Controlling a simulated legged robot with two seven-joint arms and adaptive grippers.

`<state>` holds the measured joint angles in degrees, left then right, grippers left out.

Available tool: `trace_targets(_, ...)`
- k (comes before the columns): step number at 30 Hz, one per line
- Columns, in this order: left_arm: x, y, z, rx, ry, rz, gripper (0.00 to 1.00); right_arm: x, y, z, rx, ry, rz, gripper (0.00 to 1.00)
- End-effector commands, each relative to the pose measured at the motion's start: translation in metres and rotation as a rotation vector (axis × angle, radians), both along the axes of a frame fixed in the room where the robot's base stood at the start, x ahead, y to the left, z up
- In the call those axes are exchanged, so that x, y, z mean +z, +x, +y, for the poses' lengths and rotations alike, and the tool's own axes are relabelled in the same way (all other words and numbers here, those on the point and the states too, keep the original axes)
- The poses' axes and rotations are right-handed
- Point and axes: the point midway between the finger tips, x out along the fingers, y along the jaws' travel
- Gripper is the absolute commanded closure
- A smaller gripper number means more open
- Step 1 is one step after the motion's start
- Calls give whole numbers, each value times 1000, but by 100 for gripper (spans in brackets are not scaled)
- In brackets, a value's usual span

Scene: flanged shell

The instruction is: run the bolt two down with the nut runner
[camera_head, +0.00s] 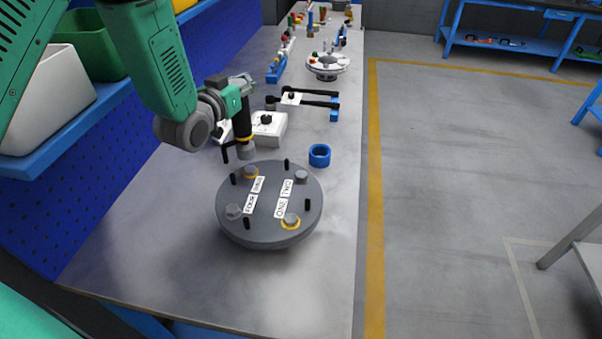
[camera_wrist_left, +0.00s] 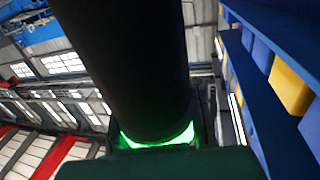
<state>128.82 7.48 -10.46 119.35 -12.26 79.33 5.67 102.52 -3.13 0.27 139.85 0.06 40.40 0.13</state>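A round grey flanged cover (camera_head: 270,238) lies on the bench with labels for bolts one to four. Bolt two (camera_head: 301,176) stands at its far right edge, with no yellow ring. Bolt one (camera_head: 291,220) and bolt three (camera_head: 250,172) each have a yellow ring around them; bolt four (camera_head: 233,212) has none. My left gripper (camera_head: 241,86) is shut on the black nut runner (camera_head: 242,122), whose grey socket points down just above or behind bolt three; contact cannot be told. The nut runner's dark body fills the left wrist view (camera_wrist_left: 125,60). My right gripper is out of view.
A white box with a black knob (camera_head: 267,130) and a black-armed fixture (camera_head: 305,98) lie behind. Short black pins rise from the cover. Shelf bins (camera_head: 60,95) line the left. The bench front is clear.

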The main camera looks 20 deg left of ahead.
Motion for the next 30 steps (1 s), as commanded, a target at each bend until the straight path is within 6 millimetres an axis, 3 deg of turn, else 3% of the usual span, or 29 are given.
trace_targets(17,7,8,-8,-43,2,-9,100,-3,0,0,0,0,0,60)
trace_targets(24,31,41,-57,-325,8,-17,100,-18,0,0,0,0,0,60)
trace_targets(30,50,52,-108,-660,5,-18,100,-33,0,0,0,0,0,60)
